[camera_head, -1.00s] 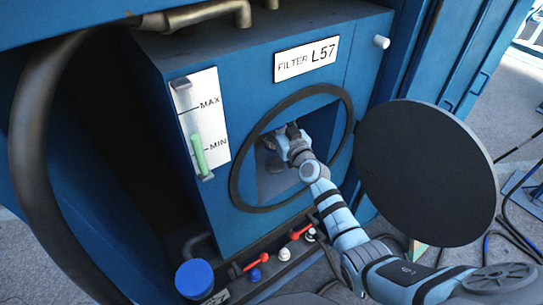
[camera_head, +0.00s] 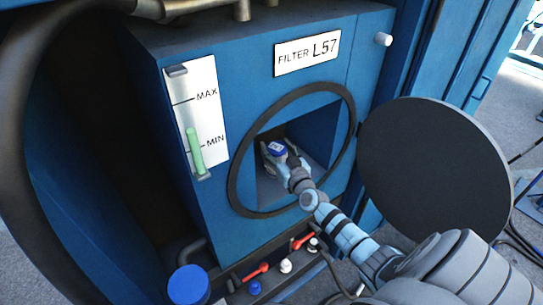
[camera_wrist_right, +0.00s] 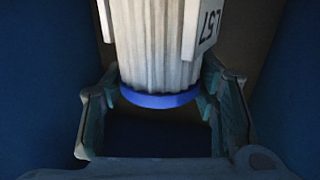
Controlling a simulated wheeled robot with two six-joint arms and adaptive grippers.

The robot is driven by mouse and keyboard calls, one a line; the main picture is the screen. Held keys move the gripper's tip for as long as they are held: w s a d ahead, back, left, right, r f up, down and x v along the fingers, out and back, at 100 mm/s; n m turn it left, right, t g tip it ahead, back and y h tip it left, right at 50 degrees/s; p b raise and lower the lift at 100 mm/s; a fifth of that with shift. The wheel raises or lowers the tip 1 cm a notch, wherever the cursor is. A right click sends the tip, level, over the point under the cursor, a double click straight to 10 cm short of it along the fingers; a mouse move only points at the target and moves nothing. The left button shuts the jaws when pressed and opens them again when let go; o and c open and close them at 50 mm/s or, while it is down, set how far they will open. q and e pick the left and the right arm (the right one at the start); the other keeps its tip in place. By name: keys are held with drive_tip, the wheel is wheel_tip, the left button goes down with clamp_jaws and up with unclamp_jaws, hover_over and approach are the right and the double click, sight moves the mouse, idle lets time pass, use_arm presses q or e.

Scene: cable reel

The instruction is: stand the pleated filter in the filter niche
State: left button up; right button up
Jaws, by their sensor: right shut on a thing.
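The pleated filter (camera_wrist_right: 155,45) shows in the right wrist view as a white ribbed cylinder with a blue end ring and an "L57" label. Its blue end faces my palm. My right gripper (camera_wrist_right: 160,95) is shut on it, one finger on each side. In the head view my right gripper (camera_head: 279,160) is inside the filter niche (camera_head: 318,132), through the round black rim. A small blue and white patch at the gripper, likely the filter's end (camera_head: 277,148), shows there. Whether the filter touches the niche floor I cannot tell. My left gripper is not in view.
A round black cover (camera_head: 435,170) stands open right of the niche. A plate reading "FILTER L57" (camera_head: 307,53) is above. A MAX/MIN gauge (camera_head: 195,115) is on the left. Red-handled valves (camera_head: 256,272) and a blue cap (camera_head: 188,285) lie below.

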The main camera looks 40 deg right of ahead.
drive_tip(key=shift+r, duration=0.1)
drive_tip(key=o, duration=1.4)
drive_tip(key=shift+o, duration=0.2)
